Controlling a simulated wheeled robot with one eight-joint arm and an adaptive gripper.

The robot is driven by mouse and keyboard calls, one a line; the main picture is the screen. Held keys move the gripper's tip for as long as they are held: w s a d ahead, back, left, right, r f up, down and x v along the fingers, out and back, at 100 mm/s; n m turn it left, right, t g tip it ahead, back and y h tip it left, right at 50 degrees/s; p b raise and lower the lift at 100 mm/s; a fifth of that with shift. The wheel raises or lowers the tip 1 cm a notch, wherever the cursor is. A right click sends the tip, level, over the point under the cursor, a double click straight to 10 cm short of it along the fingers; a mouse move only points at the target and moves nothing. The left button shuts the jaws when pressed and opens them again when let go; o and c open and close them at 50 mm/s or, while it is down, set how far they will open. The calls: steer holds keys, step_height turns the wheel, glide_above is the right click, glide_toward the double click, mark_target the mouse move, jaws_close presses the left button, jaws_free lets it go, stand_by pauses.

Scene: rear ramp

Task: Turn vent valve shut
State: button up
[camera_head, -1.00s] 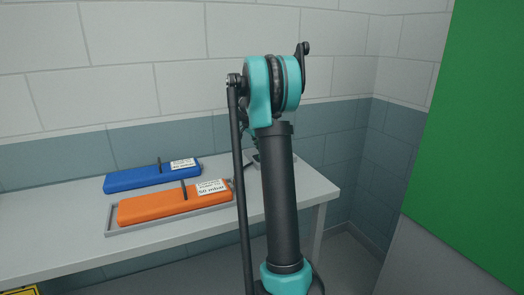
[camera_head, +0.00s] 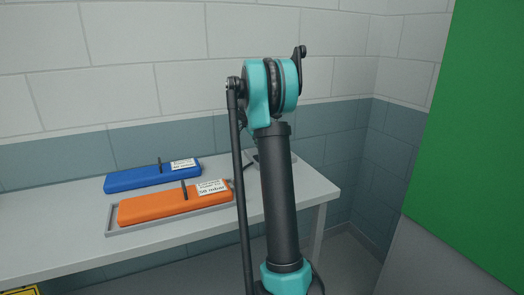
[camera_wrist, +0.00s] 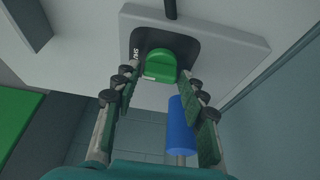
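The green knob (camera_wrist: 160,66), which looks like the vent valve handle, sits on a dark plate (camera_wrist: 196,48) on a light grey block (camera_wrist: 235,42) in the wrist view. White lettering, too small to read, is beside it on the dark plate. My gripper (camera_wrist: 160,84) is open, with one finger on each side of the knob. A gap shows between the knob and each finger, so it does not look gripped. In the head view my arm hides the knob and my gripper.
A blue cylinder (camera_wrist: 182,128) is close to my right finger in the wrist view. In the head view, a blue case (camera_head: 140,179) and an orange case (camera_head: 150,207) in a grey tray (camera_head: 112,228) lie on the bench (camera_head: 50,225). A green panel (camera_head: 475,130) stands at right.

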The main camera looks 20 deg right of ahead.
steer(key=shift+o, duration=0.8)
steer(key=v, duration=1.2)
steer(key=shift+s, duration=0.1)
